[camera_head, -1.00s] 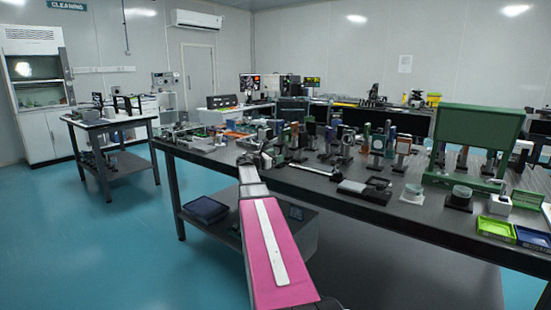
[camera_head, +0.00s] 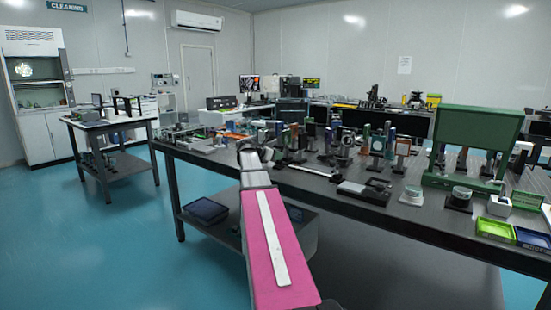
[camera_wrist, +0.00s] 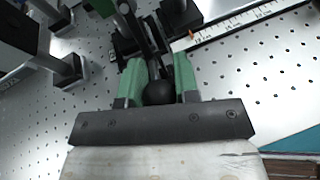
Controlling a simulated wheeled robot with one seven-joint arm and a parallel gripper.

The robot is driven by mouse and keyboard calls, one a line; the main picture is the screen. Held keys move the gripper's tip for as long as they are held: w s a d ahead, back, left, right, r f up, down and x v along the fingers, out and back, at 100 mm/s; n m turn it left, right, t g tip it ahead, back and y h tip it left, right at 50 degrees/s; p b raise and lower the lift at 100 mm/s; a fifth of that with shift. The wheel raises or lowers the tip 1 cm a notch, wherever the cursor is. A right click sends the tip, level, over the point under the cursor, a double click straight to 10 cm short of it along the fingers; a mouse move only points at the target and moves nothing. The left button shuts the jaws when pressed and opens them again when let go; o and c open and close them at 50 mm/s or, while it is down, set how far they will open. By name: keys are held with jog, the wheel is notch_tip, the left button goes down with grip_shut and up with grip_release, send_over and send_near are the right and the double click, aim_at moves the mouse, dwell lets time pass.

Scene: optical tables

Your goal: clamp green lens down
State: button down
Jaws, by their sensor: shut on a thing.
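In the wrist view my gripper (camera_wrist: 157,66) has its two green fingers closed around a dark lever with a round black knob (camera_wrist: 159,93). The lever runs up from between the fingers toward dark mount hardware (camera_wrist: 128,45) on the perforated optical table (camera_wrist: 235,85). A green lens cannot be made out for certain in either view. In the head view my pink arm reaches over the near edge of the long table, and the gripper at its far end is too small and too hidden to read.
In the head view, several upright optics (camera_head: 389,138) stand in a crowd to the right of my arm. A black flat box (camera_head: 364,192) lies nearer the front edge. A green board (camera_head: 474,138) stands at the right. A white ruler (camera_wrist: 245,22) lies on the table in the wrist view.

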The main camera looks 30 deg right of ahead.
jog(key=y, duration=0.1)
jog(key=r+y, duration=0.1)
jog(key=shift+w+d+g+y, duration=0.25)
jog(key=shift+d+g+y, duration=0.05)
jog(key=shift+d+g, duration=0.1)
jog(key=y, duration=0.2)
jog(key=d+g+y, duration=0.1)
jog(key=shift+w+r+n, duration=0.25)
jog(key=shift+r+n, duration=0.15)
jog(key=y, duration=0.1)
jog(key=d+g+y, duration=0.1)
jog(key=y, duration=0.1)
jog(key=shift+w+r, duration=0.1)
jog(key=shift+w, duration=0.1)
jog(key=shift+d+n+g+y, duration=0.35)
jog(key=shift+g+y, duration=0.15)
jog(key=shift+y, duration=0.6)
jog(key=c, duration=0.9)
grip_release()
jog(key=shift+o, duration=0.2)
